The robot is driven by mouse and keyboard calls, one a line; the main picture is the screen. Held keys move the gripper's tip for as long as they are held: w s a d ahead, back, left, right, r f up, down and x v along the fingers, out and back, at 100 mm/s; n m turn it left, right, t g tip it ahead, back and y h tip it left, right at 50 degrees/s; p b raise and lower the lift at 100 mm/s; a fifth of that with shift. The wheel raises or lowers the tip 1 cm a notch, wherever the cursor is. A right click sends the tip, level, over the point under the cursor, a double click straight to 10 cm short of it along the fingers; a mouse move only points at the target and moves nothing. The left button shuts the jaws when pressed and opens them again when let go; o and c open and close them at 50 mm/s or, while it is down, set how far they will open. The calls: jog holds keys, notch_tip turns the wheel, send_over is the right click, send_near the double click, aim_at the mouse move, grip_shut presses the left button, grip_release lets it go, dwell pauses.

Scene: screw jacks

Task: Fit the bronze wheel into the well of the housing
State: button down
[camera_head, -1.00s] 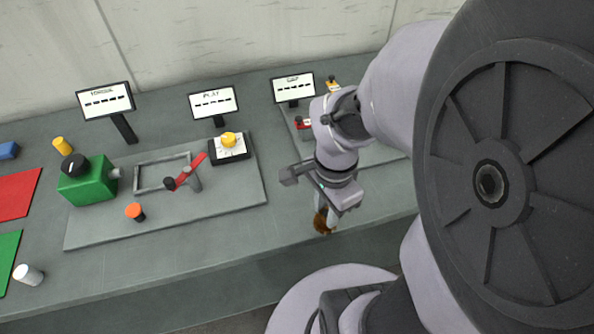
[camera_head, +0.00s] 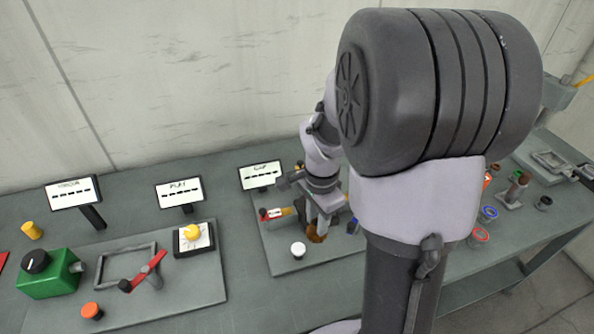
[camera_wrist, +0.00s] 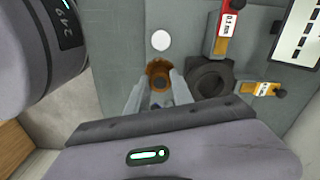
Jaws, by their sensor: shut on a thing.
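My gripper (camera_wrist: 160,92) is shut on the bronze wheel (camera_wrist: 160,76), a brown ring with a dark centre held between the fingertips. In the head view the bronze wheel (camera_head: 315,235) hangs below my gripper (camera_head: 318,224), over the grey plate. In the wrist view a dark round housing (camera_wrist: 198,88) with a round well lies just right of the wheel. The wheel is beside the well in that picture, not over it. Its height above the plate is hard to tell. In the head view my gripper mostly hides the housing.
A yellow labelled block (camera_wrist: 257,88) lies right of the housing. A small screen (camera_head: 260,175) stands behind. Other stations flank the plate on the bench.

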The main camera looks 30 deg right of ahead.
jog(key=w+d, duration=0.2)
jog(key=w, duration=0.1)
jog(key=w+d+f, duration=0.1)
jog(key=w+d, duration=0.1)
jog(key=w, duration=0.1)
jog(key=w+d+b, duration=0.1)
jog(key=w+d, duration=0.2)
jog(key=w, duration=0.1)
jog(key=shift+f, duration=0.2)
jog(key=shift+w+f, duration=0.1)
jog(key=shift+f, duration=0.15)
jog(key=shift+f+b, duration=0.7)
jog(key=shift+f, duration=0.8)
jog(key=shift+f, duration=0.15)
jog(key=c, duration=1.1)
grip_release()
